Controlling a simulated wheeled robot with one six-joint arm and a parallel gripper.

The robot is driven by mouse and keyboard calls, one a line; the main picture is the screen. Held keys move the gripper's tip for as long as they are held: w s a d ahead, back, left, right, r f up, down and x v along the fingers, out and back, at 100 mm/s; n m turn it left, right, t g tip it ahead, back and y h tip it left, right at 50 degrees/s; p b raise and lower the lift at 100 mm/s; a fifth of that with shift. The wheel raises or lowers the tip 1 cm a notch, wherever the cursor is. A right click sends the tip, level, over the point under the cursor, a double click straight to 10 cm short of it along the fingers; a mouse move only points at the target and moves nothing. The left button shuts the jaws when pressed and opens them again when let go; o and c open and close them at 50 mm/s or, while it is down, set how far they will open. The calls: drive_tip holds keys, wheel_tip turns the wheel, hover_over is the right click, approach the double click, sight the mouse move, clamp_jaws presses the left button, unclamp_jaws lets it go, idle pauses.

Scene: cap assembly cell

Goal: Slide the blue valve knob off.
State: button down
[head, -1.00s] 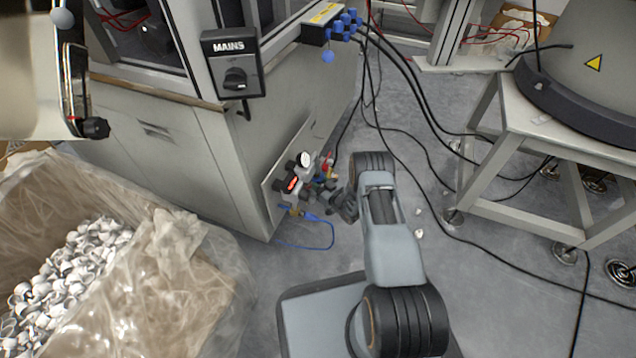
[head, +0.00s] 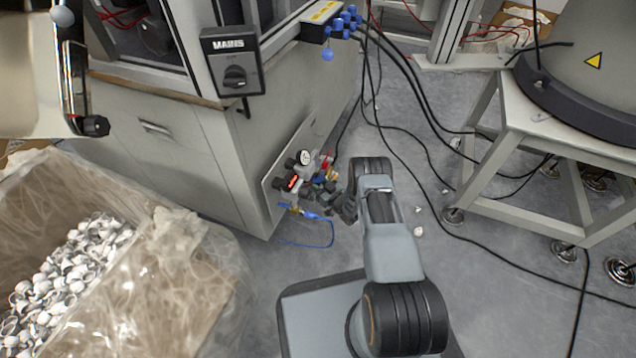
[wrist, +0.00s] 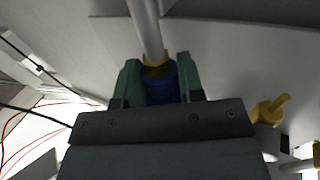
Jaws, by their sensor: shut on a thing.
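The blue valve knob (wrist: 160,84) shows in the wrist view between the two green fingers of my gripper (wrist: 158,80). The fingers are shut on it from both sides. A brass collar (wrist: 158,71) and a grey pipe (wrist: 146,28) extend from it toward the top of the picture. The lower part of the knob is hidden behind my gripper's body. In the head view my gripper (head: 325,188) is at the valve panel (head: 272,197) on the cabinet's side, and the knob is too small to make out there.
A brass fitting (wrist: 269,109) sits close to the right of my gripper. The panel carries a round gauge (head: 304,157), and a blue hose (head: 318,246) hangs below it. A bag-lined bin of caps (head: 150,270) stands left. Black cables (head: 437,215) cross the floor at right.

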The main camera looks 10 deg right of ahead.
drive_tip(key=c, duration=0.7)
unclamp_jaws()
drive_tip(key=shift+f, duration=0.2)
drive_tip(key=shift+c, duration=0.2)
drive_tip(key=p+v, duration=0.5)
drive_tip(key=v, duration=0.8)
drive_tip(key=shift+s+d, duration=0.25)
